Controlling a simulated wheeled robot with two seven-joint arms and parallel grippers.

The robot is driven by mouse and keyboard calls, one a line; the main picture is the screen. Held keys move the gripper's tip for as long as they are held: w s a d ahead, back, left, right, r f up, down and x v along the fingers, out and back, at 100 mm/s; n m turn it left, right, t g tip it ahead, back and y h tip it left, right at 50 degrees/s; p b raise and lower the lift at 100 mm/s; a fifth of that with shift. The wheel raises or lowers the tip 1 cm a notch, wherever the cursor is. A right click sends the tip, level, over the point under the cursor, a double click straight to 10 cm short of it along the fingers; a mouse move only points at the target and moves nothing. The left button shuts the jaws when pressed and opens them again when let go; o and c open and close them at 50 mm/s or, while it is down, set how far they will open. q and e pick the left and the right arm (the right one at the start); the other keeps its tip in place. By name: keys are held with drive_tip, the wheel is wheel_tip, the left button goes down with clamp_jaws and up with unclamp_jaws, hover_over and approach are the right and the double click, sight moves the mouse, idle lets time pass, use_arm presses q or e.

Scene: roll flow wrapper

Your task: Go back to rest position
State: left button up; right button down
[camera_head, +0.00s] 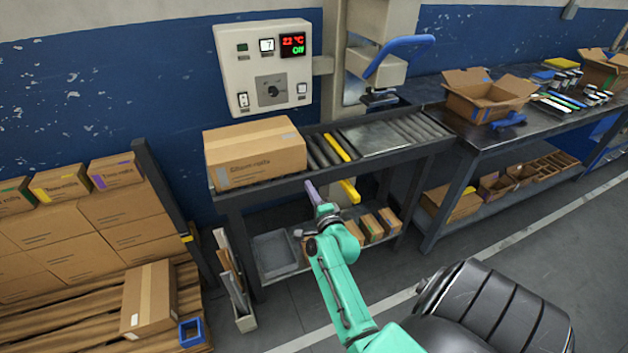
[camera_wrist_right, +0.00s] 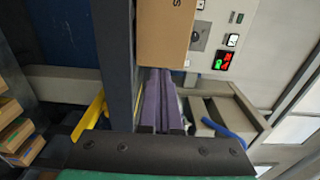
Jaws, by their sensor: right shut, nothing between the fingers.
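My right gripper (camera_head: 312,192) has purple fingers and is held out in front of the conveyor table (camera_head: 345,170), just below its front edge. In the right wrist view the two purple fingers (camera_wrist_right: 160,100) lie side by side, shut with nothing between them. My green right arm comes up from the bottom of the head view. My left gripper is not in view.
A closed cardboard box (camera_head: 255,155) sits on the conveyor's left end. A control panel (camera_head: 265,65) is behind it. A yellow bar (camera_head: 350,191) juts out right of my gripper. Stacked boxes (camera_head: 95,230) stand left; an open box (camera_head: 487,100) is on the right bench.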

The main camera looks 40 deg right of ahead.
drive_tip(key=s+a+f+n+g+y, duration=0.2)
drive_tip(key=s+a+f+n, duration=0.2)
drive_tip(key=f, duration=0.6)
drive_tip(key=s+a+f+n+g+y, duration=0.25)
drive_tip(key=s+a+f+n, duration=0.2)
drive_tip(key=f, duration=0.45)
drive_tip(key=s+a+f+n+g+y, duration=0.2)
drive_tip(key=s+a+f+n+g, duration=0.15)
drive_tip(key=f, duration=0.65)
drive_tip(key=s+a+f+n+g, duration=0.1)
drive_tip(key=s+f+n+g, duration=0.3)
drive_tip(key=s, duration=1)
drive_tip(key=s+f+n+g, duration=0.3)
drive_tip(key=s+f+n, duration=0.5)
drive_tip(key=s, duration=0.7)
wheel_tip(320, 180, down, 2)
drive_tip(key=shift+a+n+g, duration=0.3)
drive_tip(key=shift+a+g, duration=0.05)
drive_tip(key=shift+g, duration=0.05)
